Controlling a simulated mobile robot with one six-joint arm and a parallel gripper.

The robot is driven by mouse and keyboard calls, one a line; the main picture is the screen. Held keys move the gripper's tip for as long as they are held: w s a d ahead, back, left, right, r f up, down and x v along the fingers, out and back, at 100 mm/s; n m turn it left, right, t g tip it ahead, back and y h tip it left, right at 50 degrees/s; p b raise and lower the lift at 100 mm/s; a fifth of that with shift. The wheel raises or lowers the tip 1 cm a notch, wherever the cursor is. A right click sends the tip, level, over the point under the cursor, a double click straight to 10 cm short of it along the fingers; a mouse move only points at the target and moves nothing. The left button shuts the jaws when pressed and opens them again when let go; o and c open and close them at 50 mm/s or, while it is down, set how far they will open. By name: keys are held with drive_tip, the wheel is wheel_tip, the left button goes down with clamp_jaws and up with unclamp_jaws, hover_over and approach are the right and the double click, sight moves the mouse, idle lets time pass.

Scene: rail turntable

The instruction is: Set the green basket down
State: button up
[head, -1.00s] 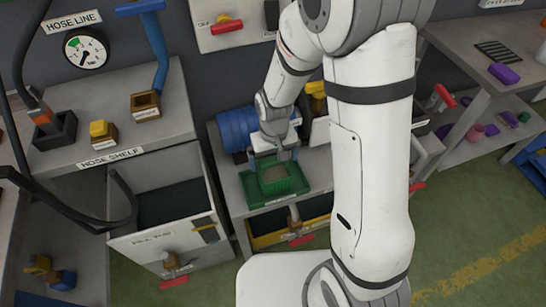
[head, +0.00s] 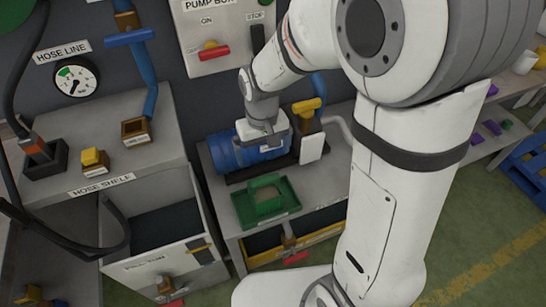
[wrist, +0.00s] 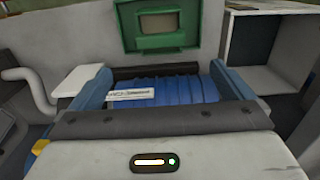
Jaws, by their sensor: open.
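The green basket (head: 284,193) rests on the grey bench top in front of the blue drum-shaped unit, with a brownish inside showing. In the wrist view the basket (wrist: 129,28) stands at the top, beyond the jaws and apart from them. The fingertips are hard to make out in the head view.
The ribbed blue unit (head: 226,153) lies behind the basket, close under my gripper. A yellow-handled valve (head: 307,106) and a pipe stand to its right. The fill tub (head: 160,262) is at the left. A red handle (head: 295,257) sits below the bench front.

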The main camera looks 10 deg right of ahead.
drive_tip(key=s+d+r+m+t, duration=0.2)
drive_tip(key=s+d+r+m, duration=0.1)
drive_tip(key=s+d+r, duration=0.6)
drive_tip(key=s+d, duration=0.3)
drive_tip(key=shift+r, duration=0.2)
drive_tip(key=shift+d, duration=0.1)
